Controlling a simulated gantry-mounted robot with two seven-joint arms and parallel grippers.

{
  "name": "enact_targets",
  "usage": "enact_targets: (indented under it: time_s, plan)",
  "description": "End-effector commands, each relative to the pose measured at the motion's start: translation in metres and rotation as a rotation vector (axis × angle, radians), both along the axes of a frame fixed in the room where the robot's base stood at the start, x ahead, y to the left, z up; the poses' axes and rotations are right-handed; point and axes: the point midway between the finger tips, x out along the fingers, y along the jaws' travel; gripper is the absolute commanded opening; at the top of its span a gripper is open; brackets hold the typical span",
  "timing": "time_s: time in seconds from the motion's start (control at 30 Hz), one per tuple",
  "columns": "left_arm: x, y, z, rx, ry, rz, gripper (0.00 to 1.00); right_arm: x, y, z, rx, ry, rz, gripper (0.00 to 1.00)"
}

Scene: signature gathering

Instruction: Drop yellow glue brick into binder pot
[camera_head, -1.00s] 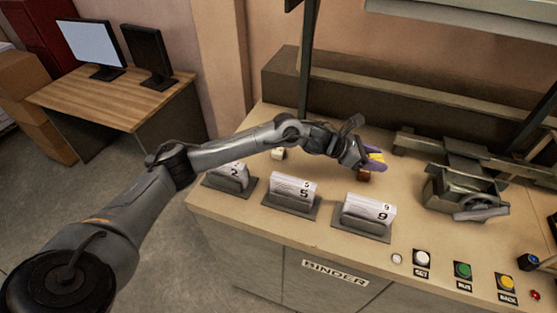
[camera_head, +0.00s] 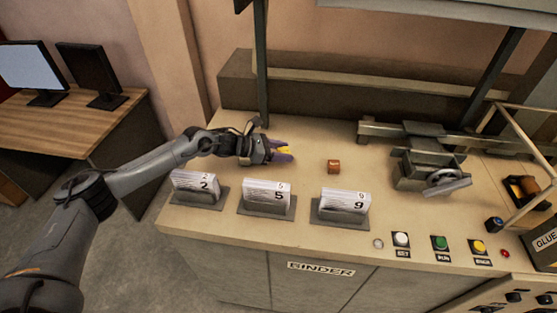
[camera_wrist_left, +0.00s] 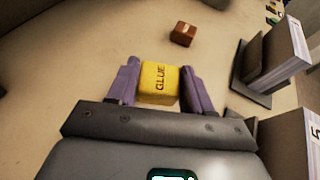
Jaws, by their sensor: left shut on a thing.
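The yellow glue brick (camera_head: 287,149), marked GLUE, is between the purple fingers of my left gripper (camera_head: 283,153). In the left wrist view the brick (camera_wrist_left: 158,83) sits squarely between both fingertips (camera_wrist_left: 160,85), which are shut on it. The gripper is low over the bench behind the 5 stack; whether the brick clears the top cannot be told. My right gripper is not in view.
A brown brick (camera_head: 334,167) lies on the bench to the gripper's right. Card stacks marked 2 (camera_head: 195,187), 5 (camera_head: 267,196) and 9 (camera_head: 343,205) stand along the front. A grey clamp machine (camera_head: 430,172) and a slanted rail lie before the pot.

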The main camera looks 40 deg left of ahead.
Motion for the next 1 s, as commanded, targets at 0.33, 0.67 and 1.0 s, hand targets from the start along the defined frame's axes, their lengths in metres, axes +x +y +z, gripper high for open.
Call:
enact_targets:
  time_s: [0.33,0.67,1.0]
  plan:
    - [-0.004,0.01,-0.015,-0.001,0.001,-0.001,0.2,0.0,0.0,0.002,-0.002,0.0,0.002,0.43]
    - [-0.005,0.01,-0.047,0.0,0.0,-0.001,0.2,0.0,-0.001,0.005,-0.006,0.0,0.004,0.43]
    - [-0.004,0.01,-0.05,0.0,0.0,0.0,0.2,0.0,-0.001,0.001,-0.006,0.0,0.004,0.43]
